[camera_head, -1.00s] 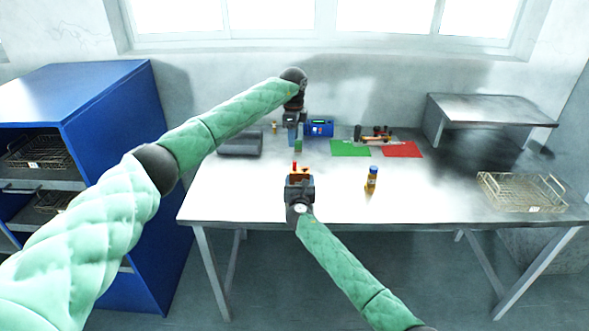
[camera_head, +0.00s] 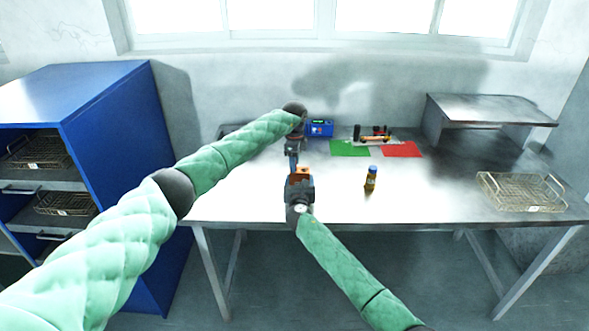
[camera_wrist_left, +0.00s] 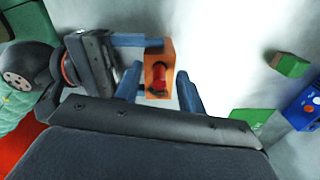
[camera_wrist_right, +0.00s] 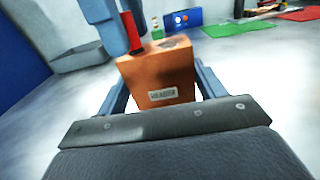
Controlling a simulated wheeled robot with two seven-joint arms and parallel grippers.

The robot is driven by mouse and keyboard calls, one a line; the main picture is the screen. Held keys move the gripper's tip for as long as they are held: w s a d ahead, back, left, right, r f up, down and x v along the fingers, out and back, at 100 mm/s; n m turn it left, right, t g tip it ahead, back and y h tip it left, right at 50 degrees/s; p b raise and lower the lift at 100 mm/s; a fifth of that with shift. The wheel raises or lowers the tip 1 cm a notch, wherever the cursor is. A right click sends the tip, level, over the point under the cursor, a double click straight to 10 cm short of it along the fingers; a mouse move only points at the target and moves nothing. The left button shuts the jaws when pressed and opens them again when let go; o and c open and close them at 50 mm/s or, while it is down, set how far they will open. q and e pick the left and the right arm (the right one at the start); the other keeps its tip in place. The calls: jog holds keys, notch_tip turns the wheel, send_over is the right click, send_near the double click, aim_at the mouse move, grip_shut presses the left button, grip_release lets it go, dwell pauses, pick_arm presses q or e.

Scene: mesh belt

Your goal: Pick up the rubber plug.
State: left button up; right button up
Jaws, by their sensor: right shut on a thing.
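An orange block (camera_wrist_right: 155,78) with a printed label is held between the fingers of my right gripper (camera_head: 300,180), above the table. The red rubber plug (camera_wrist_right: 131,34) stands up from the block's top; it also shows in the left wrist view (camera_wrist_left: 157,75). My left gripper (camera_head: 294,160) is above the block, its two fingers (camera_wrist_left: 160,74) apart on either side of the plug and block. I cannot tell whether a finger touches the plug. In the head view the plug is hidden by the grippers.
An amber bottle (camera_head: 371,178) stands on the table (camera_head: 420,195) to the right. Behind are a blue device (camera_head: 319,128), a green mat (camera_head: 349,149) and a red mat (camera_head: 402,150). A small green block (camera_wrist_left: 288,64) is near. A wire basket (camera_head: 522,192) sits at right.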

pick_arm(q)
jog(key=shift+f, duration=0.3)
grip_shut()
notch_tip(320, 180, up, 10)
jog(key=shift+r, duration=0.1)
pick_arm(e)
jog(key=o, duration=1.1)
jog(key=shift+o, duration=0.2)
jog(key=shift+s, duration=0.1)
